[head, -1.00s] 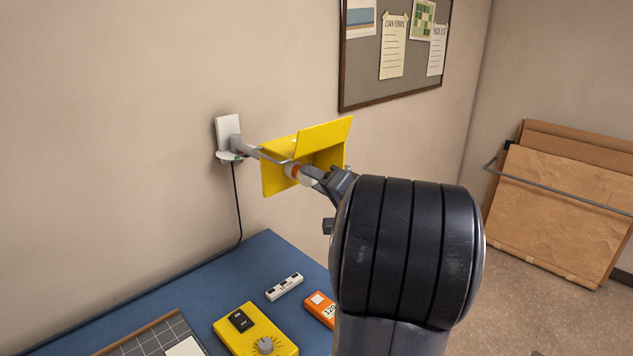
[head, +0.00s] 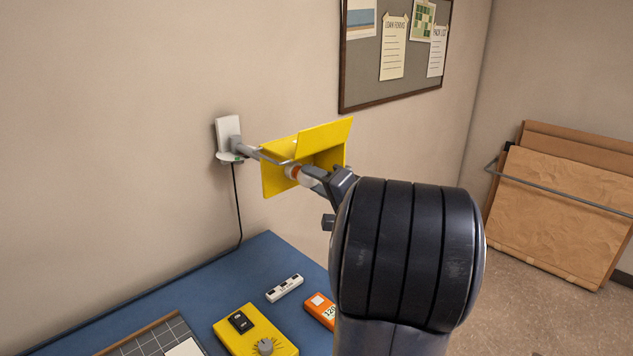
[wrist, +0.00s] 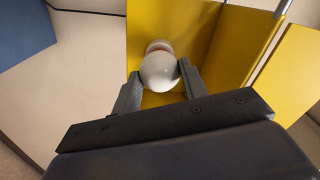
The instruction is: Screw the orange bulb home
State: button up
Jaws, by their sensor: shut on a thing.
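The bulb (wrist: 160,73) shows in the wrist view as a white globe with a thin orange band (wrist: 158,50) behind it. My gripper (wrist: 160,82) has one finger on each side of the globe and is shut on it. In the head view, the orange band (head: 292,172) of the bulb lies at the opening of the yellow lamp shade (head: 325,138), in front of my gripper (head: 318,178). The lamp is held out from the wall on a grey arm (head: 262,155). The socket and the bulb's threads are hidden, so I cannot tell how deep the bulb sits.
A white wall plate (head: 228,133) carries the lamp arm, with a black cable (head: 237,205) hanging to the blue table (head: 200,289). On the table are a yellow box with a knob (head: 256,332), a white strip (head: 285,288) and an orange device (head: 320,310).

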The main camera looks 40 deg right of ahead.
jog(key=m, duration=0.4)
jog(key=shift+r+m+p, duration=0.1)
jog(key=shift+m+p, duration=0.25)
jog(key=shift+m, duration=0.05)
jog(key=o, duration=1.7)
jog(key=shift+o, duration=0.2)
jog(key=shift+s, duration=0.1)
jog(key=shift+s+d+b, duration=0.2)
jog(key=shift+s+b, duration=0.8)
jog(key=shift+s, duration=1.95)
jog(key=s+b, duration=0.2)
jog(key=s, duration=0.8)
jog(key=shift+s+d+b, duration=0.35)
jog(key=shift+s+d, duration=0.05)
jog(key=shift+w, duration=0.2)
